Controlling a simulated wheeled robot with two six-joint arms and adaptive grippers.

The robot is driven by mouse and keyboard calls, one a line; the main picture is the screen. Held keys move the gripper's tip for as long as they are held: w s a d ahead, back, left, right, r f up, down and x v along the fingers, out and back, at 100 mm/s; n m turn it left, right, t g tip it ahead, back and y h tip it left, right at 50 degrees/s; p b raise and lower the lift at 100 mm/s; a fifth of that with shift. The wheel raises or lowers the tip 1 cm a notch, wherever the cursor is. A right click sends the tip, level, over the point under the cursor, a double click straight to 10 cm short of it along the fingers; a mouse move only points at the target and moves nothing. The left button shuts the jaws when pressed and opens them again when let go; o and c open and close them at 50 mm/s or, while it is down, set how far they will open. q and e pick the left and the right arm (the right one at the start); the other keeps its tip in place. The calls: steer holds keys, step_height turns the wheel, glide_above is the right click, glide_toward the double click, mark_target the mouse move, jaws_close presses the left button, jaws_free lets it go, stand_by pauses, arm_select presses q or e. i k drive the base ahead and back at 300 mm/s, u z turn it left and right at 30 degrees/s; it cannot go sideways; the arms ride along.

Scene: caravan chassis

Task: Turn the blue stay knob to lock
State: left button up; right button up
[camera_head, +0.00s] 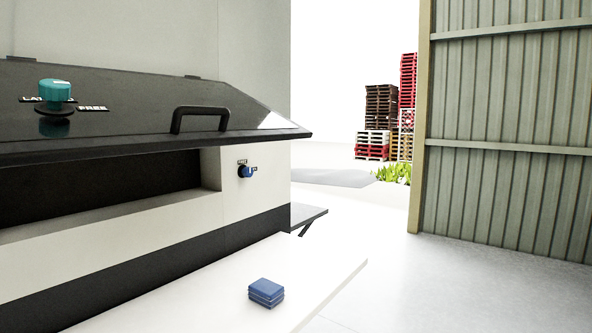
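The blue stay knob (247,172) is small and sits on the white side face of the caravan body, right of the dark opening. Small labels stand beside it, too small to read surely. A larger teal knob (54,96) stands on the black lid (130,105), next to labels that seem to read "LATCHED" in part and "FREE". The lid is raised, with a dark gap under its front edge, and bears a black handle (200,118). Neither of my grippers shows in the head view.
A white shelf (315,270) juts out at the bottom, with a stack of blue blocks or cloths (266,292) on it. A small dark step (308,215) is behind it. A corrugated metal wall (510,130) stands at right. Stacked pallets (380,110) are far back. Floor between is clear.

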mark_target(247, 171)
steer(key=z, duration=0.6)
steer(key=i, duration=0.7)
steer(key=z, duration=0.3)
